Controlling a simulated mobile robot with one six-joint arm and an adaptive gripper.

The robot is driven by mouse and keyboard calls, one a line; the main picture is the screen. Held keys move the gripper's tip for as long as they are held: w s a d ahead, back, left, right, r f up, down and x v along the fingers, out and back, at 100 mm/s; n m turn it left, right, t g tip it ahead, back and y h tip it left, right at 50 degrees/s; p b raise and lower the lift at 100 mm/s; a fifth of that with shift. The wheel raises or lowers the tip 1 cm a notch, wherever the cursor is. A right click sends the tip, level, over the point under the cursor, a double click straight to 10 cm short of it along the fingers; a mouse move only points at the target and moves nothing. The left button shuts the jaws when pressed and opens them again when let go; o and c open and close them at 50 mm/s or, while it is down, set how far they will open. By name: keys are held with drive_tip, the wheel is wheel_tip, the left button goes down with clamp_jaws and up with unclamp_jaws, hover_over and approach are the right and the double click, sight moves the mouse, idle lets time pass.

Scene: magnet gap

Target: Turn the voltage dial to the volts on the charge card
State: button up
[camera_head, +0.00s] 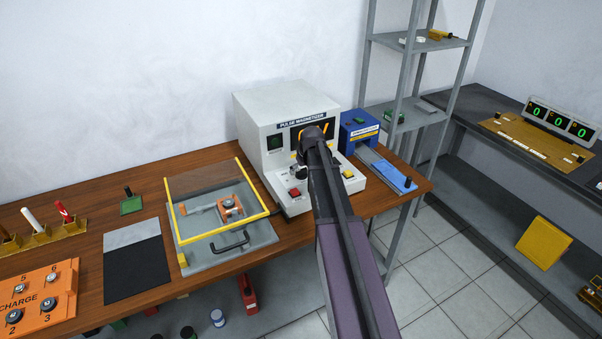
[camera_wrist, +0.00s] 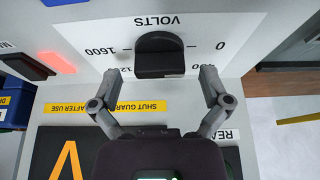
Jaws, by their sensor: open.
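The voltage dial (camera_wrist: 160,55) is a black knob on a pale panel under the upside-down word VOLTS, with 1600 and 0 among its marks. My gripper (camera_wrist: 160,76) is open, its two grey fingers apart on either side of the dial's near end; I cannot tell whether they touch it. In the head view the white pulse magnetizer (camera_head: 255,112) stands on the wooden bench, its front partly hidden by my arm and gripper (camera_head: 310,150). I cannot make out a charge card or its volts. The magnetizer's orange display is mostly hidden.
A yellow-framed clear guard (camera_head: 245,167) stands over a fixture left of the magnetizer. A blue device (camera_head: 360,128) is to its right. A red-lit button (camera_wrist: 57,62) is near the dial. An orange board (camera_head: 40,298) with numbered posts lies at front left.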

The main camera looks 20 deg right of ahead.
idle(0.3)
drive_tip(key=c, duration=1.2)
drive_tip(key=shift+o, duration=0.2)
drive_tip(key=shift+a, duration=0.1)
drive_tip(key=shift+m, duration=0.5)
drive_tip(key=m+h, duration=0.1)
drive_tip(key=m, duration=0.2)
drive_tip(key=shift+h, duration=0.3)
drive_tip(key=shift+m+g+h, duration=0.3)
drive_tip(key=shift+m+h, duration=0.1)
drive_tip(key=shift+m, duration=0.8)
drive_tip(key=shift+m+g+h, duration=0.3)
drive_tip(key=shift+m+h, duration=0.1)
drive_tip(key=shift+m, duration=0.8)
